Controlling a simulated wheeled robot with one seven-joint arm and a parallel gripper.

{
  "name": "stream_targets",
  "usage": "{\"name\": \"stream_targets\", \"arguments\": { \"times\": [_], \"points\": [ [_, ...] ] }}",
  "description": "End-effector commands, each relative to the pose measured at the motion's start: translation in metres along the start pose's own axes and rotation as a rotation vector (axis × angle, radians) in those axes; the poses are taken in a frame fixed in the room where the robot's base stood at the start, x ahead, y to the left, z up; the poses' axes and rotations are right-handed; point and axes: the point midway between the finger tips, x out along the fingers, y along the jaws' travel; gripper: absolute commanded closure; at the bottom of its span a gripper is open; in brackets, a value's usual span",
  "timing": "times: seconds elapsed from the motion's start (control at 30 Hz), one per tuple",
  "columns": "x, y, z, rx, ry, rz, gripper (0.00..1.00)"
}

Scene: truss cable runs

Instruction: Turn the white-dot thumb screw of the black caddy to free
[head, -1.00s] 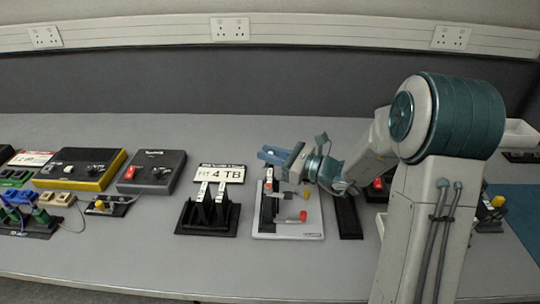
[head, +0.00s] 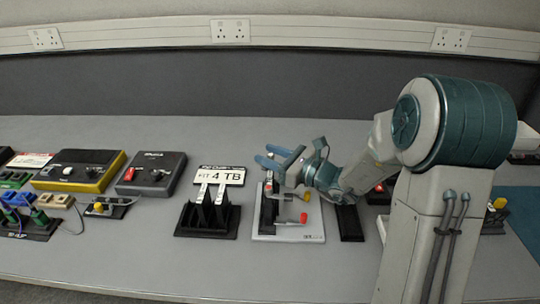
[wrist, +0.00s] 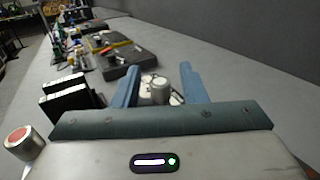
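My gripper (head: 272,157) is open, above the back of a pale board (head: 290,236), with its two blue fingers pointing left. In the wrist view the fingers (wrist: 160,88) stand apart, with a pale grey cylinder (wrist: 160,90) seen between them; I cannot tell whether they touch it. A black caddy (head: 268,208) stands upright on the board, its top partly hidden by my gripper. Two bars with coloured ends reach right from it. A red-capped cylinder (wrist: 20,141) shows at the wrist view's left edge. I cannot make out a white dot on any screw.
Left of the board, a black stand (head: 205,222) holds upright dark units with pale tops. A "FIT 4 TB" sign (head: 219,175) is behind it. A black box (head: 151,173) and a yellow-edged box (head: 79,170) lie farther left. The front of the table is clear.

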Motion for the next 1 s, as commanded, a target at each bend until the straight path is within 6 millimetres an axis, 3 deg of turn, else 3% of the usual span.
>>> {"name": "stream_targets", "arguments": {
  "times": [0.27, 0.7, 1.0],
  "points": [
    [-0.012, -0.001, 0.0, 0.0, 0.001, -0.004, 0.62],
    [-0.105, -0.001, 0.0, -0.001, 0.001, -0.005, 0.62],
    [-0.137, 0.0, 0.0, 0.0, 0.0, -0.001, 0.62]
  ]
}}
